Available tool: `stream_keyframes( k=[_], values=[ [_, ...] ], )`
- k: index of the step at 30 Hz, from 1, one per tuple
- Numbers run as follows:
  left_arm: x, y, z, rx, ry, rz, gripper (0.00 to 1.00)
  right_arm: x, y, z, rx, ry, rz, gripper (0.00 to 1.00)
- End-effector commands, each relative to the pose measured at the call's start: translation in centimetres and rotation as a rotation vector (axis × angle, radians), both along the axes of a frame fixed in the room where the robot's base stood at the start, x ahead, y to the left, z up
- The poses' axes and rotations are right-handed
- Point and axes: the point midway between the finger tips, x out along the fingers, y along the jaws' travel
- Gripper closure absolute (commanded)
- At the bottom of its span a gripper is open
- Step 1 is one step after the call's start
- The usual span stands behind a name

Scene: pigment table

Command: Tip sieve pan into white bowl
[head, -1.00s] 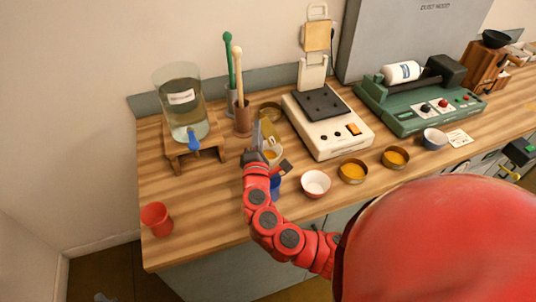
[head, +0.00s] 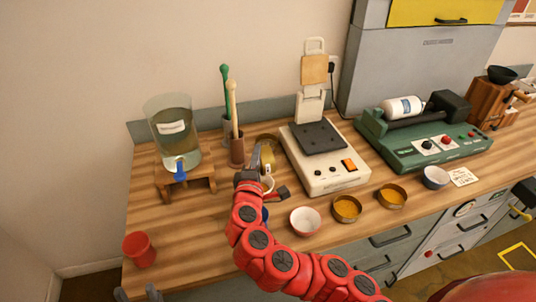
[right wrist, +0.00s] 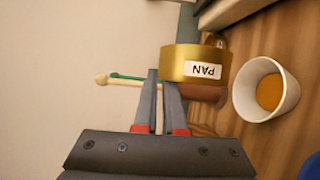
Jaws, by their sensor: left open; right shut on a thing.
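My right gripper (head: 256,158) is shut on the brass pan labelled PAN (right wrist: 195,66). The pan appears turned on its side; its inside is hidden from both views. It is partly hidden behind the gripper in the head view (head: 268,158). A white bowl (right wrist: 242,92) with orange powder in it stands beside the pan in the right wrist view. In the head view this bowl (head: 268,183) is mostly covered by my right gripper. My left gripper (head: 137,294) is open and empty at the bottom left edge, with only its fingertips showing.
A small red-and-white bowl (head: 305,221) and two brass dishes of orange powder (head: 346,208) (head: 391,196) stand at the front. A scale (head: 325,178) is to the right, a water jar (head: 172,140) to the left. A red cup (head: 139,250) stands at front left, with clear wood between.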

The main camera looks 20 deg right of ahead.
Motion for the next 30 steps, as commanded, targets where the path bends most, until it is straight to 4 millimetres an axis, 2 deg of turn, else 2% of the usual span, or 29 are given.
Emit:
stream_keyframes(
  k=[3, 14, 30],
  values=[
    [0.0, 0.0, 1.8, 0.000, 0.000, 0.000, 0.50, 0.0, -0.7, 1.4, 0.071, 0.000, -0.003, 1.00],
    [0.0, 0.0, 5.8, 0.000, 0.000, 0.000, 0.50, 0.1, -2.6, 3.4, 0.307, 0.008, -0.005, 1.00],
    [0.0, 0.0, 11.8, 0.000, 0.000, 0.000, 0.50, 0.2, -5.6, 4.1, 0.723, 0.024, -0.007, 1.00]
  ],
)
